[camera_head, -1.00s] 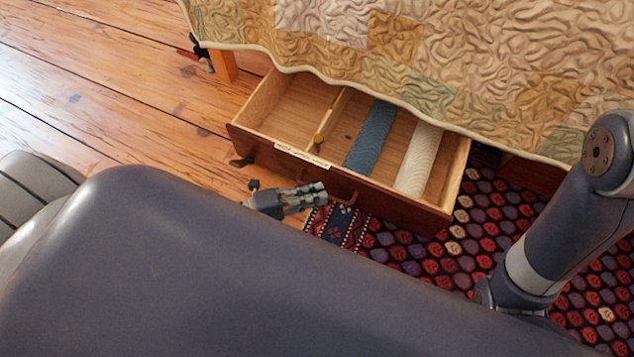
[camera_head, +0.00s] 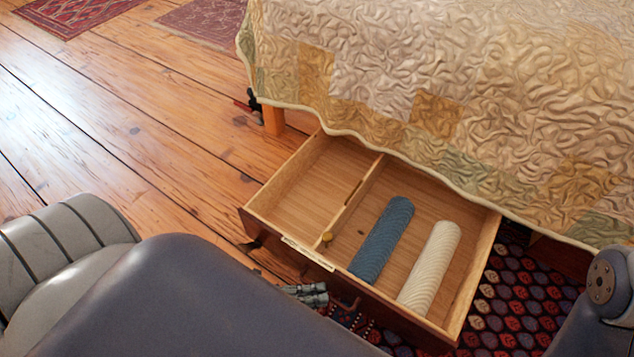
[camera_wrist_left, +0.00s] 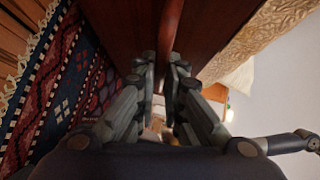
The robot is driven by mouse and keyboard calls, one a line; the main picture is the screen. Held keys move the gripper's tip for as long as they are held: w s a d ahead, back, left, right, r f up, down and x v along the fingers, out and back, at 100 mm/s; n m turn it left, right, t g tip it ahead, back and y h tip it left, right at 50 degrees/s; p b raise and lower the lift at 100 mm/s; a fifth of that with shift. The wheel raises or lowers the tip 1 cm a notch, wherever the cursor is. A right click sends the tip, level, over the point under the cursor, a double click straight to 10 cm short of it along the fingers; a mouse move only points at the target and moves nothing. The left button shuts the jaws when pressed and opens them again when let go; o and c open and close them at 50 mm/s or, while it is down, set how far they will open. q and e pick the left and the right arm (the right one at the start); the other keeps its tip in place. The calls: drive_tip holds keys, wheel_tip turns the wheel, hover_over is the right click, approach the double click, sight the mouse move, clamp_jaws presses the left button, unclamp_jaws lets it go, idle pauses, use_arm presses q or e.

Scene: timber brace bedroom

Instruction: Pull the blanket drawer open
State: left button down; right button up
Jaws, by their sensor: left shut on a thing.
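The blanket drawer (camera_head: 312,185) is pulled out from under the quilt-covered bed, its wooden interior showing. A rolled blue blanket (camera_head: 382,240) and a rolled cream blanket (camera_head: 430,268) lie in its right compartment; the left compartment looks empty. My left gripper (camera_head: 310,292) is at the drawer front, partly hidden by my arm. In the left wrist view, my left gripper (camera_wrist_left: 163,72) is shut on the reddish-brown drawer handle (camera_wrist_left: 171,28), its fingers on either side of the bar. My right gripper is out of view; only part of that arm shows at the right edge.
The quilt (camera_head: 400,70) hangs over the bed edge above the drawer's back. A patterned red rug (camera_head: 505,300) lies under and right of the drawer. Bare plank floor (camera_head: 130,150) is open on the left, with more rugs at the top left.

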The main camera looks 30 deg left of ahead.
use_arm(q)
drive_tip(key=shift+a, duration=0.1)
drive_tip(key=c, duration=1.7)
unclamp_jaws()
drive_tip(key=v, duration=1.2)
